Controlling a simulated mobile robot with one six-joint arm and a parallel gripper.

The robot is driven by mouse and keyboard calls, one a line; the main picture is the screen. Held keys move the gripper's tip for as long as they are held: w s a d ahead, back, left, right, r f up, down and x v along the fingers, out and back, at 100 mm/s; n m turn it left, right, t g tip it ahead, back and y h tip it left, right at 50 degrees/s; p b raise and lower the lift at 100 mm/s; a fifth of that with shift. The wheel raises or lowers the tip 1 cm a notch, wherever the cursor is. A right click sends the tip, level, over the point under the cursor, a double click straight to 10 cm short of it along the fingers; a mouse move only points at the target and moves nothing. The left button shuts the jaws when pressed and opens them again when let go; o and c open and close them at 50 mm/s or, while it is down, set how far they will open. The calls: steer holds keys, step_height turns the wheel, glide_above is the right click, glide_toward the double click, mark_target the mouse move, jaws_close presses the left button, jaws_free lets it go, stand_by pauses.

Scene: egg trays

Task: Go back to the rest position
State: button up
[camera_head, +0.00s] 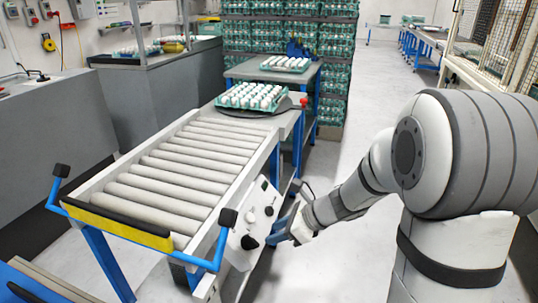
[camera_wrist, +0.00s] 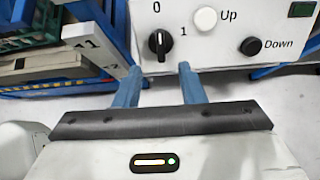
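My gripper (camera_head: 287,222) is low beside the front right of the roller conveyor, close to its control panel (camera_head: 258,220). In the wrist view its two blue fingers (camera_wrist: 160,66) are apart with nothing between them. The black rotary knob (camera_wrist: 160,43) is just beyond the fingertips, and its white mark seems to point up toward 0. I cannot tell whether a finger touches the panel. A white Up button (camera_wrist: 205,19) and a black Down button (camera_wrist: 252,46) are to the knob's right.
The roller conveyor (camera_head: 195,160) is empty except for an egg tray (camera_head: 252,97) at its far end. Another egg tray (camera_head: 286,64) lies on a table behind. Stacked green egg trays (camera_head: 330,45) stand at the back. Floor (camera_head: 345,165) is open right of the conveyor.

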steer(key=s+d+r+n+h+p, duration=0.3)
steer(key=s+r+n+p, duration=0.3)
steer(key=r, duration=0.4)
steer(key=s+d+r+n+h+p, duration=0.3)
steer(key=s+r+n+p, duration=0.3)
steer(key=r+n+p, duration=0.2)
steer(key=s+d+r+n+h+p, duration=0.3)
steer(key=s+d+r+n+p, duration=0.2)
steer(key=r+n+p, duration=0.3)
step_height(320, 180, up, 5)
steer(key=shift+s+f+g+p, duration=0.15)
steer(key=shift+s+g+p, duration=0.25)
steer(key=shift+p, duration=0.35)
steer(key=shift+d, duration=0.1)
